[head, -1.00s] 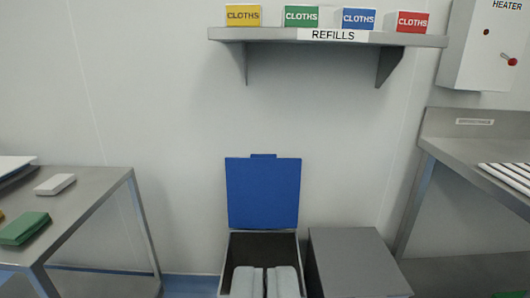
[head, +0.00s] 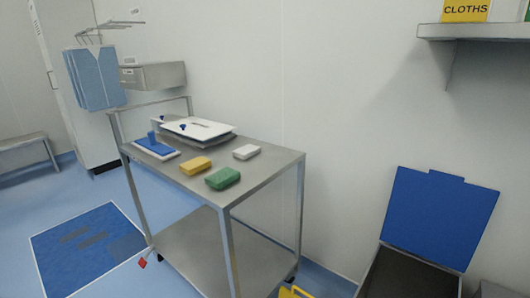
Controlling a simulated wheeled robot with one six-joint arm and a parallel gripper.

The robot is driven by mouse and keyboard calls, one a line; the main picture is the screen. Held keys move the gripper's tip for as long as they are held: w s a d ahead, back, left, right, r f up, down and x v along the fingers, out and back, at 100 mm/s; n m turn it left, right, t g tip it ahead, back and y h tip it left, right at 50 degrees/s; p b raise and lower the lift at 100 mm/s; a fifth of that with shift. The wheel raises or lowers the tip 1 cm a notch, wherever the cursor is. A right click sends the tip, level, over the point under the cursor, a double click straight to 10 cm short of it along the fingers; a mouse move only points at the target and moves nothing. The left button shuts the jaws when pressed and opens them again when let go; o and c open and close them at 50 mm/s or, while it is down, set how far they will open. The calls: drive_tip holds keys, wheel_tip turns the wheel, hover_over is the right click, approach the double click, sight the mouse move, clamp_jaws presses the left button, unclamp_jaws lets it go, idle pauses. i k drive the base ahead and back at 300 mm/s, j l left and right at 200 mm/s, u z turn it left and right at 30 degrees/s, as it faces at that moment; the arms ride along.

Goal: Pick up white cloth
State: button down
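A white folded cloth (head: 246,152) lies flat on the top of a grey metal trolley (head: 270,165), near its right back edge. A green cloth (head: 223,178) and a yellow cloth (head: 195,166) lie in front of it and to its left, apart from it. My gripper does not show in the head view.
A blue item (head: 156,147) and a white board (head: 198,129) lie on the trolley's left part. An open bin with a blue lid (head: 440,215) stands at right under a shelf (head: 480,32). A blue floor mat (head: 88,245) lies at left, with open floor around it.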

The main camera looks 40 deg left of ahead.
sight(245, 151)
drive_tip(key=i+j, duration=0.15)
drive_tip(key=j, duration=0.25)
drive_tip(key=i+j, duration=0.15)
drive_tip(key=j, duration=0.25)
drive_tip(key=i+j, duration=0.15)
drive_tip(key=j, duration=0.25)
drive_tip(key=i+j, duration=0.15)
drive_tip(key=j, duration=0.2)
drive_tip(key=i+j, duration=0.15)
drive_tip(key=j, duration=0.25)
drive_tip(key=i+j, duration=0.15)
drive_tip(key=j, duration=0.25)
drive_tip(key=i+j, duration=0.2)
drive_tip(key=j, duration=0.2)
